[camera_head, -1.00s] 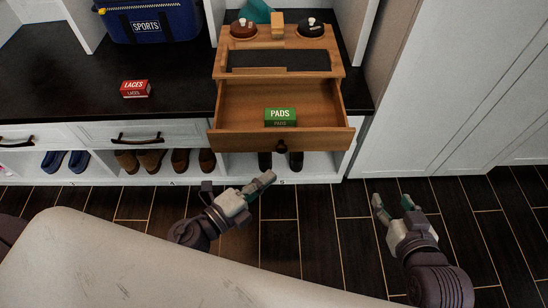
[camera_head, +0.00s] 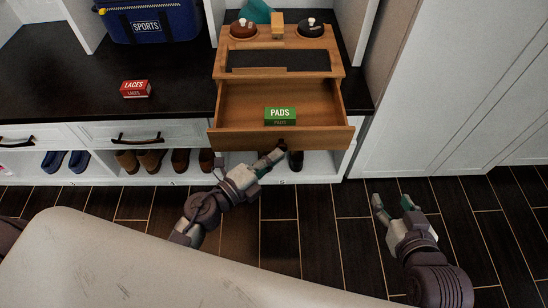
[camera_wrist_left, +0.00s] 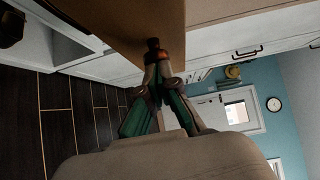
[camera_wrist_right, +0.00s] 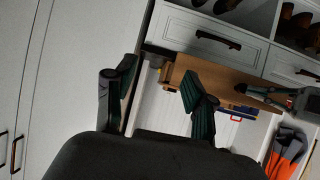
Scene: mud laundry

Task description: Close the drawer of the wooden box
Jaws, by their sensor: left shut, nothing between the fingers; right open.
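The wooden box (camera_head: 334,69) stands on the dark bench top. Its drawer (camera_head: 238,138) is pulled out toward me and holds a green PADS box (camera_head: 280,116). My left gripper (camera_head: 277,153) is shut and empty, with its fingertips at the middle of the drawer front, by the dark knob. In the left wrist view, the closed fingertips (camera_wrist_left: 155,55) are at the knob (camera_wrist_left: 152,43); I cannot tell whether they touch. My right gripper (camera_head: 393,204) is open and empty, low over the floor right of the drawer. The right wrist view shows its spread fingers (camera_wrist_right: 155,90).
A red LACES box (camera_head: 135,89) lies on the bench top left of the wooden box. A blue SPORTS bag (camera_head: 148,22) is behind it. Shoes (camera_head: 140,161) stand in the cubbies below. A tall white cabinet (camera_head: 450,80) is at right.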

